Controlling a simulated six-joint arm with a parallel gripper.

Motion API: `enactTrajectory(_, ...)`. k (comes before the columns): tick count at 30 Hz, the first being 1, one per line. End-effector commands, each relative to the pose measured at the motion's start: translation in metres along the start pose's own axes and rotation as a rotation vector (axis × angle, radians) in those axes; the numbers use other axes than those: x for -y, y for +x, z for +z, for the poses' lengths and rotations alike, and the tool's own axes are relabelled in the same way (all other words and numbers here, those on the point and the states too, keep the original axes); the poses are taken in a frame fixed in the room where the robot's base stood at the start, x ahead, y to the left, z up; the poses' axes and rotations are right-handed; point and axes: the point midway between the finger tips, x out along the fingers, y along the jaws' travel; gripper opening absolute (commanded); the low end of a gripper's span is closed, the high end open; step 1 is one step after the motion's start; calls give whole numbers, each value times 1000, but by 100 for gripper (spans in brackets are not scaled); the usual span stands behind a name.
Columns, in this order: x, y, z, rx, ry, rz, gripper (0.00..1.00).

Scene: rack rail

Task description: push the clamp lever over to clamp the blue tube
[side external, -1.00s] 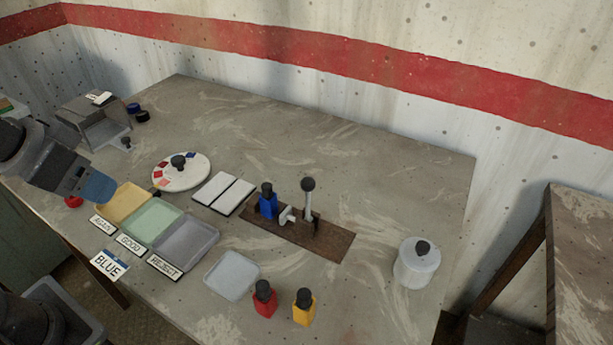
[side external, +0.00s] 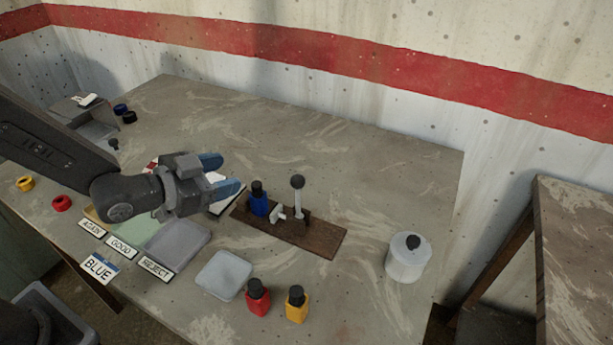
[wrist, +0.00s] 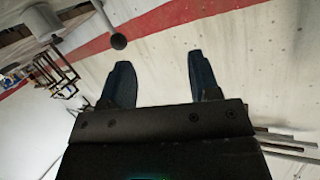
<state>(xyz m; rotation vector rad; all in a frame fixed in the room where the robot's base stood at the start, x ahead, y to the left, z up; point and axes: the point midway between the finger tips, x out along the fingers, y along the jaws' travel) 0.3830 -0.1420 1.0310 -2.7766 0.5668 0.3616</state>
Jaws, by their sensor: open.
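The blue tube (side external: 258,205), with a black cap, stands upright in the clamp at the left end of a brown base plate (side external: 318,241). The clamp lever (side external: 298,202) stands nearly upright just right of the tube, a grey rod with a dark ball knob. A small white clamp piece (side external: 278,214) lies between them; I cannot tell whether it touches the tube. My gripper (side external: 224,175) is open and empty, to the left of the tube and apart from it. In the wrist view, the lever's knob (wrist: 118,41) shows ahead of my open jaws (wrist: 160,68), nearer the left finger.
A red bottle (side external: 258,300) and a yellow bottle (side external: 297,306) stand at the front. A grey tray (side external: 224,275) lies left of them. A white lidded pot (side external: 408,260) stands at the right. Sorting trays (side external: 178,247) lie below my arm. The table behind the clamp is clear.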

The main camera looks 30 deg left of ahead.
Motion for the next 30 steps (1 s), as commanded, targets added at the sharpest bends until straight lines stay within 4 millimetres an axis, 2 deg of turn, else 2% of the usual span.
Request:
enactTrajectory(3, -26, 9, 12, -123, 10, 70, 56)
enactTrajectory(7, -45, 9, 16, -244, 5, 121, 56)
enactTrajectory(13, -57, 6, 18, -330, -9, 150, 56)
enactTrajectory(17, -59, 11, 15, -344, -9, 154, 56)
enactTrajectory(22, -63, 35, 6, -344, -8, 154, 56)
enactTrajectory(30, -71, 87, -12, -343, -9, 153, 56)
